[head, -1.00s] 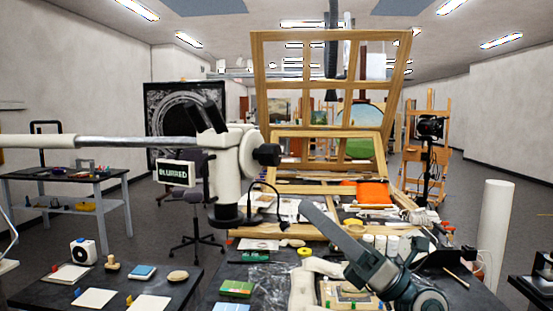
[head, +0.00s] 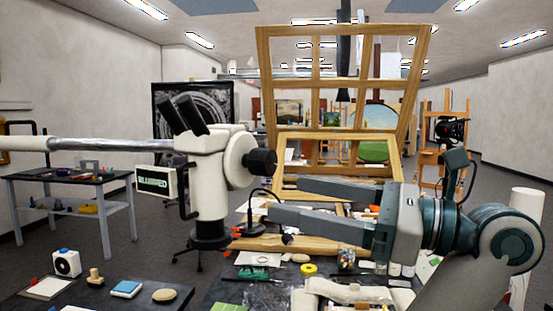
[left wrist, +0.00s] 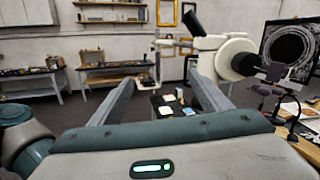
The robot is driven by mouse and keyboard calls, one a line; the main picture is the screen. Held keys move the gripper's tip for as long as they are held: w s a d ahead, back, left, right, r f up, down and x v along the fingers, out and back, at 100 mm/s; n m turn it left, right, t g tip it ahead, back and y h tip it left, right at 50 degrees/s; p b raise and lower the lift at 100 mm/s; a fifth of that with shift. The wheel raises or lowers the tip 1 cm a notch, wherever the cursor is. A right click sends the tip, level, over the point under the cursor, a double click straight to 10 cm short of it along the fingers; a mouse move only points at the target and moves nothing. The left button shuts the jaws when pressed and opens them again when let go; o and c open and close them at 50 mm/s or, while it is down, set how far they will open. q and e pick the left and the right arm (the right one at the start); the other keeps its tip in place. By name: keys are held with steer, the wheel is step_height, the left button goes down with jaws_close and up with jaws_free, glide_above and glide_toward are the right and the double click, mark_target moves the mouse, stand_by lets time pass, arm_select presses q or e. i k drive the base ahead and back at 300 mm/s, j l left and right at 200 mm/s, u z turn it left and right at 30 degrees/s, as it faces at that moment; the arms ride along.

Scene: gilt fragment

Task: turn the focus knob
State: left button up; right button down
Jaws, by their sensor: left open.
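The white microscope (head: 212,190) stands left of centre in the head view on its arm. Its black focus knob (head: 262,162) sticks out on the right side of the head. A small sign (head: 154,181) beside it reads "BLURRED". My left gripper (head: 286,197) is open and empty, its two fingers pointing left, tips a little below and right of the knob, apparently apart from it. In the left wrist view the fingers (left wrist: 160,78) are spread with nothing between them, and the microscope (left wrist: 228,52) is to the right of them. My right gripper is not in view.
A wooden frame (head: 263,90) stands upright behind the gripper. A cluttered workbench lies below, with a yellow roll (head: 309,269) and jars. A dark table (head: 110,295) at lower left holds a blue block (head: 126,289) and other small items.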

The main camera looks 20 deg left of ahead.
mark_target(260, 161)
steer(key=i, duration=0.85)
